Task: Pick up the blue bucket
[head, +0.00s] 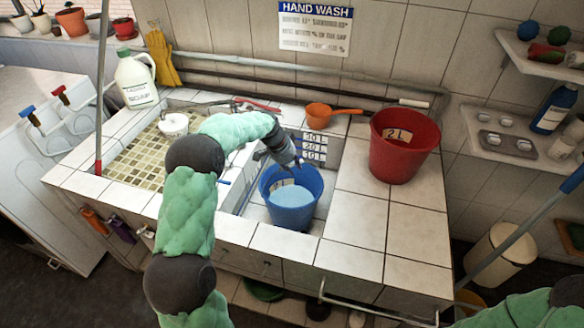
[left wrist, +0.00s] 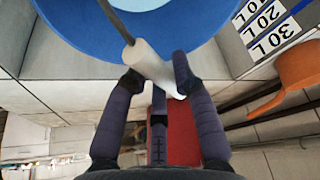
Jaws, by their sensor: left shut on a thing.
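The blue bucket (head: 291,212) is upright inside the right sink basin, with light-blue water showing in it. I cannot tell whether its base touches the basin floor. In the left wrist view the bucket (left wrist: 90,50) fills the top, and its white handle grip (left wrist: 150,66) on a dark wire lies between my fingers. My left gripper (head: 292,163) reaches down over the bucket's back rim. In the left wrist view the left gripper (left wrist: 155,82) is shut on the handle grip. My right arm's lower part shows at the bottom right; its gripper is not visible.
A red bucket (head: 404,146) stands on the tiled counter to the right. An orange scoop (head: 330,112) lies behind the basin, near the level sign (head: 314,148). A soap jug (head: 135,80) stands back left. A shelf (head: 545,55) juts from the right wall. The front right counter is clear.

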